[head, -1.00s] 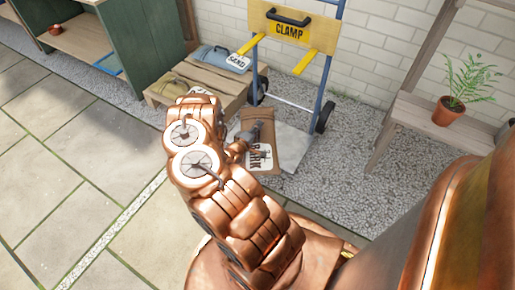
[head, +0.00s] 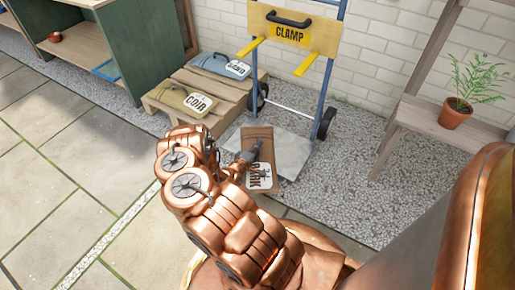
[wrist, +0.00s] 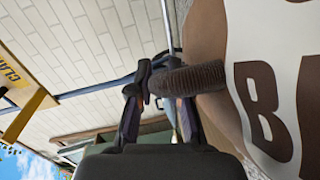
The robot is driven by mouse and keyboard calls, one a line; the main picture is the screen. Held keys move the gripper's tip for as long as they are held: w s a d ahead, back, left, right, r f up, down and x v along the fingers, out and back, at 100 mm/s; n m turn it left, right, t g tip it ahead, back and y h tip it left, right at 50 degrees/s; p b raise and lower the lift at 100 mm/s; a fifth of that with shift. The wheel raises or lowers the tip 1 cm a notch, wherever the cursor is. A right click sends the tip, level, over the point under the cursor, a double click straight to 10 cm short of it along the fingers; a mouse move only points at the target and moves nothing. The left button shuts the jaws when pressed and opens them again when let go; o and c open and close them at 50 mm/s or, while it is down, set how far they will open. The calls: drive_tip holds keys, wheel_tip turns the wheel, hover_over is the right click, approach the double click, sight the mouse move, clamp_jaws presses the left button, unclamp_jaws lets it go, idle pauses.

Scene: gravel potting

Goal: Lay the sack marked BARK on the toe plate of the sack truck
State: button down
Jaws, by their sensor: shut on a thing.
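The brown sack marked BARK (head: 260,145) shows in the head view in front of the sack truck (head: 320,95). My gripper (head: 247,156) is shut on the sack's dark ribbed handle (wrist: 190,80), which lies between the fingers in the wrist view. The sack's face with a large B (wrist: 265,100) fills the right of that view. In the head view the sack overlaps the left-middle of the grey toe plate (head: 292,153), and its lower end reaches past the near edge. I cannot tell whether it touches the plate. My arm hides the floor left of it.
A wooden pallet (head: 158,107) at left holds a COIR sack (head: 180,97) and a blue sack (head: 207,63). The truck's yellow CLAMP board (head: 293,33) stands above the plate. A bench with a potted plant (head: 455,112) is at right. Gravel lies open right of the plate.

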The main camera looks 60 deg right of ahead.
drive_tip(key=c, duration=1.1)
unclamp_jaws()
drive_tip(key=shift+r, duration=0.1)
